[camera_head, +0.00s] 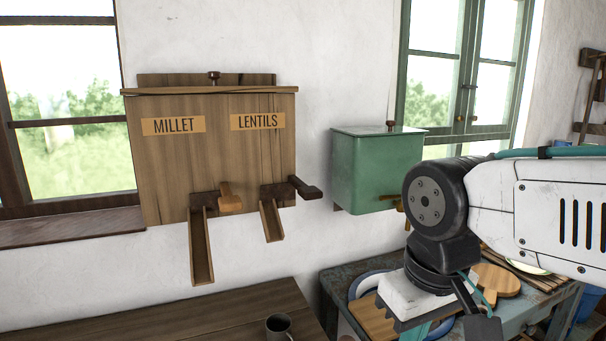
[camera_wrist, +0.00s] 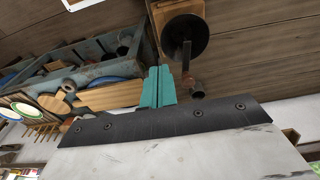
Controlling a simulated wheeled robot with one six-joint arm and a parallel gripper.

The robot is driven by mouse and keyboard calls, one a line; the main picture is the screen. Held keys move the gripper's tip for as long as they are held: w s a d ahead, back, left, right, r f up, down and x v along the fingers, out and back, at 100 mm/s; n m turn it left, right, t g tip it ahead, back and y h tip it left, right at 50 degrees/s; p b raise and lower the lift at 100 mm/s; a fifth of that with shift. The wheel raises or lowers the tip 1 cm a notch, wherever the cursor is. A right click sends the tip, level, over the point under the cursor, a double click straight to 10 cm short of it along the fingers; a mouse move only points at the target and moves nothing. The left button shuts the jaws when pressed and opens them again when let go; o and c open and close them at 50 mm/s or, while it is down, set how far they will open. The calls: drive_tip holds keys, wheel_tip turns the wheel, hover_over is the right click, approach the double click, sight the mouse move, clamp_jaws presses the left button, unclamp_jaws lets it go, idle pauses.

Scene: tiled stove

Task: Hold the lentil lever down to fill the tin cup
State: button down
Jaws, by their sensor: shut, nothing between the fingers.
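The wooden dispenser (camera_head: 220,160) hangs on the white wall, with a MILLET label on its left and a LENTILS label (camera_head: 257,121) on its right. Below LENTILS are a sloping wooden chute (camera_head: 271,221) and, at its right, a dark wooden lever (camera_head: 306,188). The tin cup (camera_head: 278,326) stands on the wooden table, cut by the bottom edge, below the lentil chute and slightly to its right. My gripper points down at the lower right, apart from the lever and cup. In the wrist view its teal fingers (camera_wrist: 158,86) are together and empty.
The millet chute (camera_head: 201,247) and its lighter lever (camera_head: 229,198) are at left. A green metal box (camera_head: 377,168) hangs on the wall between dispenser and arm. A blue-grey table (camera_head: 342,279) with boards stands below my gripper. Open air lies before the dispenser.

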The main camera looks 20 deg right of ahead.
wheel_tip(320, 180, up, 29)
drive_tip(key=n+g, duration=0.1)
drive_tip(key=n, duration=1.7)
hover_over(313, 190)
drive_tip(key=shift+w, duration=0.45)
drive_tip(key=shift+f, duration=0.2)
wheel_tip(313, 190, down, 14)
drive_tip(key=shift+r, duration=0.1)
drive_tip(key=shift+s, duration=0.1)
drive_tip(key=shift+s+f, duration=0.15)
drive_tip(key=shift+f, duration=0.15)
drive_tip(key=shift+s+f+t, duration=0.15)
drive_tip(key=shift+f+t, duration=0.05)
drive_tip(key=shift+f, duration=0.65)
drive_tip(key=shift+s+f+t, duration=0.1)
drive_tip(key=shift+f+t, duration=0.1)
drive_tip(key=shift+f, duration=0.8)
